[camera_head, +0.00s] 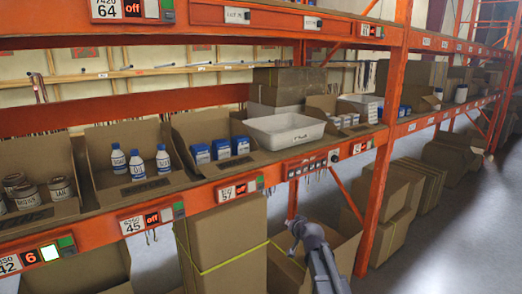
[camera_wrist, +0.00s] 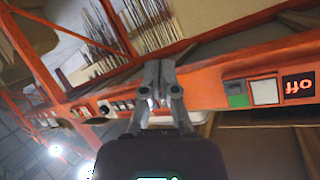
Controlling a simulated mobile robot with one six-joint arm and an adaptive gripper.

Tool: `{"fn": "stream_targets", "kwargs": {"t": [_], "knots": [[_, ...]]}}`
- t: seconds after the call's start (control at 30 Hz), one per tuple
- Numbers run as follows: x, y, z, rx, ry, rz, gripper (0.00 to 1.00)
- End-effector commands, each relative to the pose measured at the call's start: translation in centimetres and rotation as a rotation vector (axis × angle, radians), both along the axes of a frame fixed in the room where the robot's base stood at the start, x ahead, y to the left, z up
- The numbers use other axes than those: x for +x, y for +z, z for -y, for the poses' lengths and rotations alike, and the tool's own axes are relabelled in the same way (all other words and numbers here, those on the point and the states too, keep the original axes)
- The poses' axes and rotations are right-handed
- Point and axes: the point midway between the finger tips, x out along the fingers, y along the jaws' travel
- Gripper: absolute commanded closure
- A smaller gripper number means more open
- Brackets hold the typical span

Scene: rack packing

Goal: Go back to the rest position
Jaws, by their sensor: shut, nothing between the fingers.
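My gripper (camera_head: 297,226) is in front of the orange rack, below the shelf edge and a little right of the shelf label reading 57. In the wrist view my gripper (camera_wrist: 158,92) is shut, its grey fingers together with nothing between them. Behind the fingers the orange shelf beam (camera_wrist: 205,88) crosses the wrist picture, with a label reading "off" (camera_wrist: 298,86) at the right. My gripper appears apart from the shelf goods in the head view.
The shelf holds a white tray (camera_head: 284,141), an open box with white bottles (camera_head: 137,163), blue-and-white packs (camera_head: 221,149) and brown jars (camera_head: 26,194). An orange upright (camera_head: 378,190) stands right of my arm. Cartons (camera_head: 228,240) stand below the shelf. The aisle floor (camera_head: 450,230) at the right is clear.

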Motion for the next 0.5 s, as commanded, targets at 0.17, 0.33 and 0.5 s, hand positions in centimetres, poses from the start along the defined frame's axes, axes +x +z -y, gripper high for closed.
{"fn": "stream_targets", "kwargs": {"t": [0.17, 0.33, 0.5], "knots": [[-5.9, -3.5, -0.1, -0.086, 0.080, -0.201, 1.00], [-11.6, -6.4, 0.6, -0.169, 0.130, -0.403, 1.00], [-17.8, -8.8, 2.0, -0.249, 0.154, -0.614, 1.00]]}}
